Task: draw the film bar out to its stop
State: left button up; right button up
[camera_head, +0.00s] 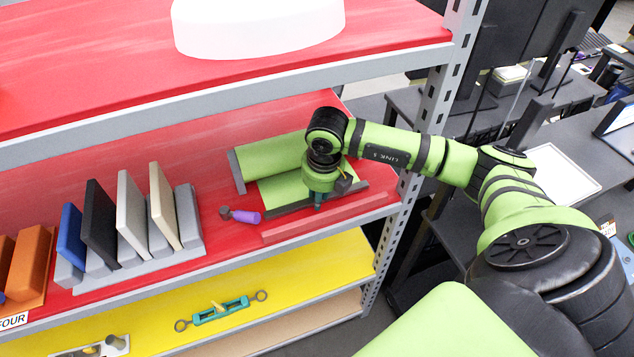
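The green film roll (270,158) lies on the red middle shelf near its right end, with a grey bracket at its left end. A flat green film sheet (280,190) runs from it toward the shelf's front. The dark film bar (285,211) lies along the sheet's front edge. My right gripper (318,204) points down at the bar from above, around its middle. Its fingertips are small and partly hidden by its own body, so I cannot tell whether they are closed on the bar. My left gripper is not in view.
A raised red strip (315,222) runs along the shelf front before the bar. A purple-handled tool (245,215) lies left of the film. A grey rack (188,220) holds upright panels. The upper shelf (380,35) overhangs; a metal post (437,100) stands right.

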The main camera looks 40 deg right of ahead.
jog(key=shift+s+d+f, duration=0.1)
jog(key=shift+s+f, duration=0.15)
jog(key=r+p, duration=0.2)
jog(key=r, duration=0.1)
jog(key=r+p, duration=0.1)
jog(key=r, duration=0.1)
jog(key=shift+w+d, duration=0.1)
jog(key=shift+w, duration=0.25)
jog(key=shift+s+r, duration=0.1)
jog(key=shift+r, duration=0.1)
jog(key=shift+f, duration=0.1)
